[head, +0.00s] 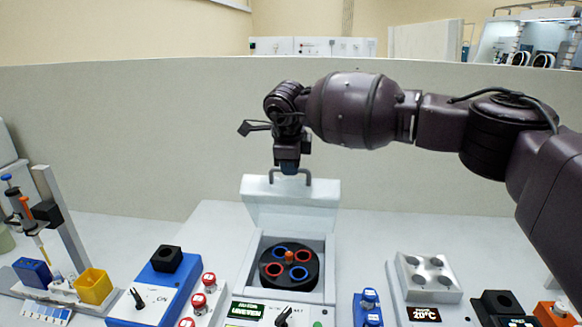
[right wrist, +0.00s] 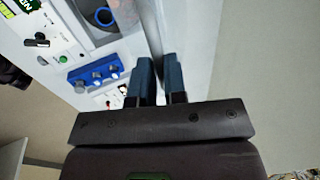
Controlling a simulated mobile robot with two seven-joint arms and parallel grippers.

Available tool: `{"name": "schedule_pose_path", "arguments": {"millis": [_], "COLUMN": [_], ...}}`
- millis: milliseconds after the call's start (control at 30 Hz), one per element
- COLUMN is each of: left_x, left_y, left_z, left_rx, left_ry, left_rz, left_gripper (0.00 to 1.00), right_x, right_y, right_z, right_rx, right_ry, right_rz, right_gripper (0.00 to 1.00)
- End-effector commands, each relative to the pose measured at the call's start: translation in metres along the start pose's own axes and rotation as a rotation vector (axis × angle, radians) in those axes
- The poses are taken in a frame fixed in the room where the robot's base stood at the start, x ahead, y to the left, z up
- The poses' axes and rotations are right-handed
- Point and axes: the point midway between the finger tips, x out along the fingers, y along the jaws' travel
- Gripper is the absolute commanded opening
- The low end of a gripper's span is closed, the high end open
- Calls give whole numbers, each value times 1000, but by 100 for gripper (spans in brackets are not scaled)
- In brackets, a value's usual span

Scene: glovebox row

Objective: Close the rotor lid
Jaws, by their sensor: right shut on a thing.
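The centrifuge's pale rotor lid (head: 290,211) stands open, tilted up at the back of the machine, with a grey bar handle (head: 307,175) on its top edge. Below it the round black rotor (head: 272,268), with red and blue rings and an orange centre knob, is uncovered. My right gripper (head: 288,168) points down and is shut on the lid handle. In the right wrist view my dark blue right fingers (right wrist: 157,75) are close together beside the thin edge-on lid (right wrist: 153,28); the handle itself is hidden there. My left gripper is in neither view.
Left of the centrifuge are a blue device (head: 155,290), red-capped vials (head: 209,282) and a pipette stand with a yellow box (head: 93,286). Right are a blue vial rack (head: 368,309) and a white heating block (head: 428,276). A grey partition (head: 150,130) stands behind.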

Motion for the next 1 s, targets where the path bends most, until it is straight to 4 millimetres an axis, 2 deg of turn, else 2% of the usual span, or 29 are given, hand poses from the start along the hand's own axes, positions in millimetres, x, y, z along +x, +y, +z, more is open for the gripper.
{"name": "schedule_pose_path", "arguments": {"millis": [100,400,733,1000], "left_x": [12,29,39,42], "left_y": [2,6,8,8], "left_z": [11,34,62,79], "left_rx": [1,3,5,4], "left_ry": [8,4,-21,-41], "left_rz": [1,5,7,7], "left_gripper": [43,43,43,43], "right_x": [6,10,20,34], "right_y": [14,51,96,129], "right_z": [0,0,0,0], "right_rx": [-4,-4,-5,-2], "right_ry": [-2,-1,-3,-3], "right_rz": [-40,-156,-306,-309], "right_gripper": [0,0,0,0]}}
